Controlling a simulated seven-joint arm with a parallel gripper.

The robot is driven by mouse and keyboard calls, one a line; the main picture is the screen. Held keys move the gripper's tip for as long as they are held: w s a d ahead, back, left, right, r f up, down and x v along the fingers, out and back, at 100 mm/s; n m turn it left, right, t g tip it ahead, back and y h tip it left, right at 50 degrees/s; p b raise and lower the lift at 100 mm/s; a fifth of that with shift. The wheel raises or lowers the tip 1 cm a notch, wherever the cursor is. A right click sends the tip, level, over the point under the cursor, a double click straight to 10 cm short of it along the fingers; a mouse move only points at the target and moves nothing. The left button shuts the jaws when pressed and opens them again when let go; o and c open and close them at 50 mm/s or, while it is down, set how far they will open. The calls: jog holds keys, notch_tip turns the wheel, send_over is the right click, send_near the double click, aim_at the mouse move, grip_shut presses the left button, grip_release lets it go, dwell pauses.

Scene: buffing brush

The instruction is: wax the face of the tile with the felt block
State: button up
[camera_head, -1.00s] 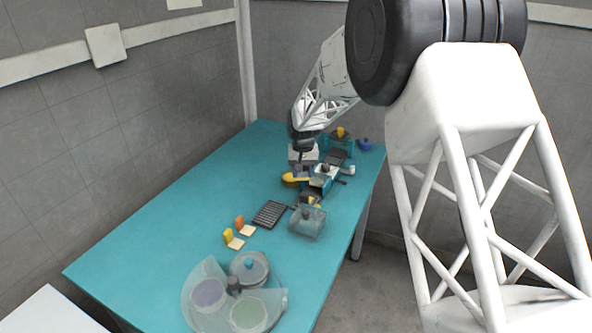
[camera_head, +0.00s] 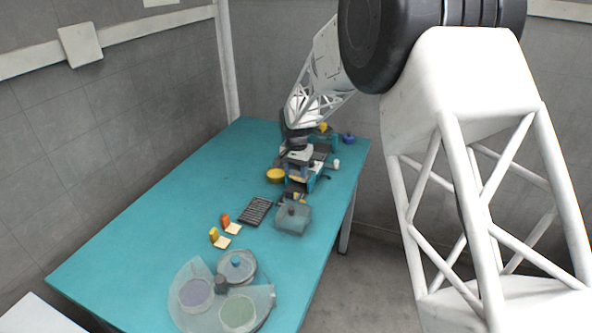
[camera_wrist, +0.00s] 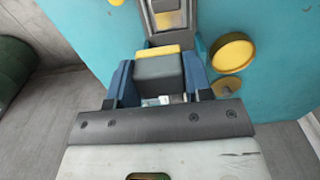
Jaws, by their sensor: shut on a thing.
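My gripper (camera_wrist: 160,90) is shut on a dark grey block with a yellow edge (camera_wrist: 159,68), which looks like the felt block. Its blue fingers flank the block. In the head view my gripper (camera_head: 298,172) is low over the fixture at the far part of the table, and the block is too small to make out. Just beyond the block in the wrist view is a grey framed piece with a gold-toned patch (camera_wrist: 170,19), possibly the tile in its holder. I cannot tell whether the block touches it.
A round yellow tin (camera_head: 276,175) stands left of the fixture; its yellow rim also shows in the wrist view (camera_wrist: 232,53). Nearer are a black slotted rack (camera_head: 256,211), a clear box (camera_head: 293,219) and a round-dished tray (camera_head: 217,308). The table's left side is clear.

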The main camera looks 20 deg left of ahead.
aim_at(296, 195)
jog(key=shift+f, duration=0.15)
jog(key=shift+f, duration=3.1)
jog(key=shift+a+f, duration=0.3)
jog(key=shift+f, duration=0.5)
jog(key=shift+a, duration=1.75)
jog(key=shift+d, duration=2)
jog(key=shift+r, duration=4.05)
